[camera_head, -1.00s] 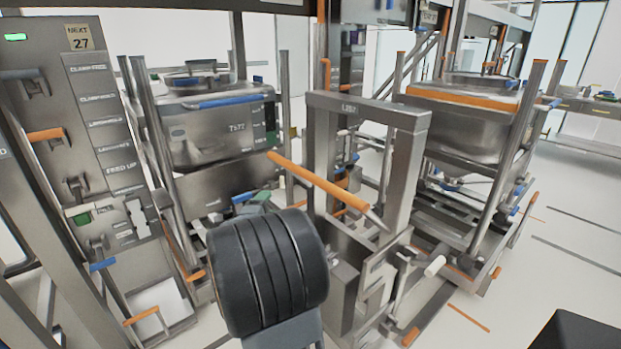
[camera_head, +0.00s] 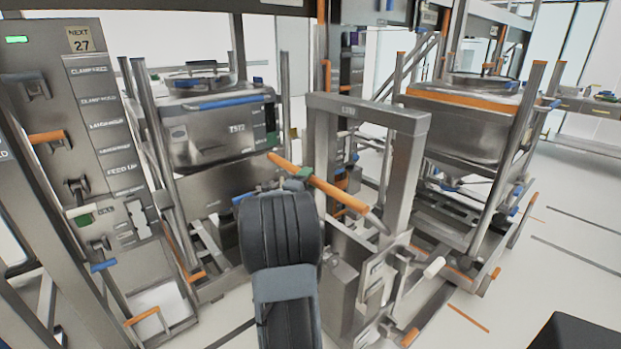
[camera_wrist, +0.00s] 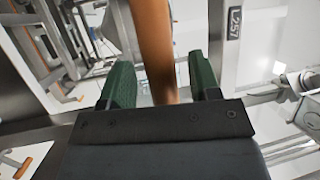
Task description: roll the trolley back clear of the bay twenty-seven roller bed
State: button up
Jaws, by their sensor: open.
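The grey upright frame labelled L257 (camera_head: 368,113), apparently the trolley, stands in mid-picture with an orange bar (camera_head: 335,192) on its near side. My gripper (camera_head: 298,177) is at the bar's left part in the head view, largely hidden behind my dark wrist. In the wrist view my gripper (camera_wrist: 158,64) is open, its two green fingers on either side of the orange bar (camera_wrist: 152,40). A gap shows between the bar and each finger. I cannot make out the roller bed clearly.
A steel bin marked T577 (camera_head: 205,140) stands behind on the left. A bin with an orange rim (camera_head: 465,125) sits in a post frame on the right. Open floor (camera_head: 545,285) lies at right.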

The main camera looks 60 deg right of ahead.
jog(key=shift+w+d+r, duration=0.1)
jog(key=shift+d+r, duration=0.05)
jog(key=shift+d, duration=0.7)
jog(key=shift+c, duration=0.2)
grip_shut()
